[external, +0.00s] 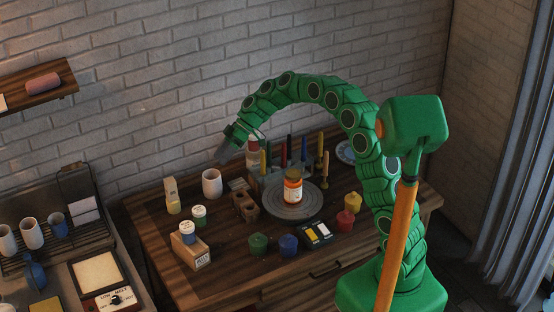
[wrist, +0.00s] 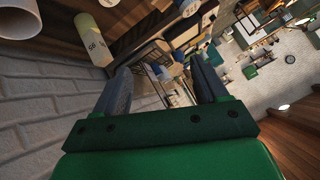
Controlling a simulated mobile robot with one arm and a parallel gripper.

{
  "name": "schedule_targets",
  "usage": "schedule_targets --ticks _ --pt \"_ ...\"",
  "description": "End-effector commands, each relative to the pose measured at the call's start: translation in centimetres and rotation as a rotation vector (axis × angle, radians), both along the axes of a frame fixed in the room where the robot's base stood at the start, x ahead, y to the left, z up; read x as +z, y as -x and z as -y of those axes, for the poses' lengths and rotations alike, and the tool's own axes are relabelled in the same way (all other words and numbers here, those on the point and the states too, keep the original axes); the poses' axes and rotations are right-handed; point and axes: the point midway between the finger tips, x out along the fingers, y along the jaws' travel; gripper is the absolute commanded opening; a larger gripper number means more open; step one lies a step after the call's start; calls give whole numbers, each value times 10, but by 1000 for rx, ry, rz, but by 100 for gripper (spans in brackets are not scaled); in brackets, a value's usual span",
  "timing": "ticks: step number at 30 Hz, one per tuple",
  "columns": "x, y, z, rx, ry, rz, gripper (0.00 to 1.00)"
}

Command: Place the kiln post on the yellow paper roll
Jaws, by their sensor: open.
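My gripper (external: 226,152) hangs in the air above the back left of the wooden table. In the wrist view its two grey fingers (wrist: 162,82) stand apart with nothing between them. A brown block with holes (external: 245,206) stands mid-table. I cannot clearly identify the kiln post.
A white cup (external: 212,183) stands near the upright piece. Two lidded jars (external: 199,215) are by a wooden block (external: 191,254) at front left. A grey turntable (external: 270,208) carries an orange jar (external: 293,189).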

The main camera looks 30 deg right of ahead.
Motion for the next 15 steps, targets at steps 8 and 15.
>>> schedule_targets --ticks 8,15 --pt "24 65 40 -75 129 -118 72" --pt "37 120 80 -164 252 -204 72"
